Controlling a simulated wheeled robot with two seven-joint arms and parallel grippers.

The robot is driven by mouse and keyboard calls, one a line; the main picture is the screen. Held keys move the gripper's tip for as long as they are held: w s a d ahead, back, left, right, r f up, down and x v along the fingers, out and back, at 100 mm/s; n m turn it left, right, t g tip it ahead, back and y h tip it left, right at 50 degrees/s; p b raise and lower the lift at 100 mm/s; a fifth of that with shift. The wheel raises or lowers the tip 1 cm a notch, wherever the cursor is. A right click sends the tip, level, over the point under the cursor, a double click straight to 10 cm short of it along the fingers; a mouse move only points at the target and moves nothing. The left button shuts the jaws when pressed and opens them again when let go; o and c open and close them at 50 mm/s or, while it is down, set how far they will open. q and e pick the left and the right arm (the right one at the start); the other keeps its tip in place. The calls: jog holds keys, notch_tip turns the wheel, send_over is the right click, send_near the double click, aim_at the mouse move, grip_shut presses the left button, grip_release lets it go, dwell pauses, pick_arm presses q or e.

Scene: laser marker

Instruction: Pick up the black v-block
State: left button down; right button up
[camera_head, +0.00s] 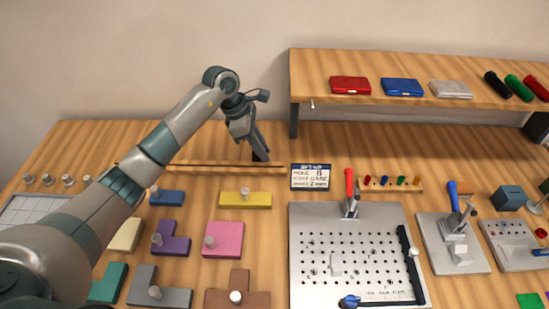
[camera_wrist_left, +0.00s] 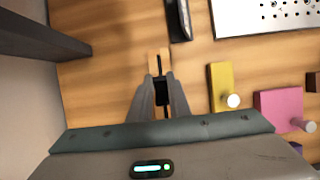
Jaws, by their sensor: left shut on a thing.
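My left gripper (camera_head: 261,150) reaches in from the left and points down at the right part of the slotted wooden rail (camera_head: 205,168) at the back of the table. It is shut on a small black block (camera_head: 259,156), which appears to be the black v-block. In the left wrist view the black block (camera_wrist_left: 162,92) shows between the two fingers (camera_wrist_left: 162,85), over the rail (camera_wrist_left: 164,55). The fingers hide much of the block, and I cannot tell whether it touches the rail. My right gripper is not in view.
A shelf (camera_head: 420,68) with coloured boxes stands at the back right. A sign (camera_head: 310,177) stands just right of the rail. A perforated plate (camera_head: 310,215) with a red-handled clamp lies front right. A yellow block (camera_head: 258,200), a pink block (camera_head: 228,242) and several others lie in front.

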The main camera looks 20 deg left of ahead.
pick_arm(q)
jog(key=s+a+r+b, duration=0.2)
jog(key=a+r+b, duration=0.1)
jog(key=a, duration=0.6)
jog(key=shift+s+r, duration=0.25)
jog(key=shift+r, duration=0.65)
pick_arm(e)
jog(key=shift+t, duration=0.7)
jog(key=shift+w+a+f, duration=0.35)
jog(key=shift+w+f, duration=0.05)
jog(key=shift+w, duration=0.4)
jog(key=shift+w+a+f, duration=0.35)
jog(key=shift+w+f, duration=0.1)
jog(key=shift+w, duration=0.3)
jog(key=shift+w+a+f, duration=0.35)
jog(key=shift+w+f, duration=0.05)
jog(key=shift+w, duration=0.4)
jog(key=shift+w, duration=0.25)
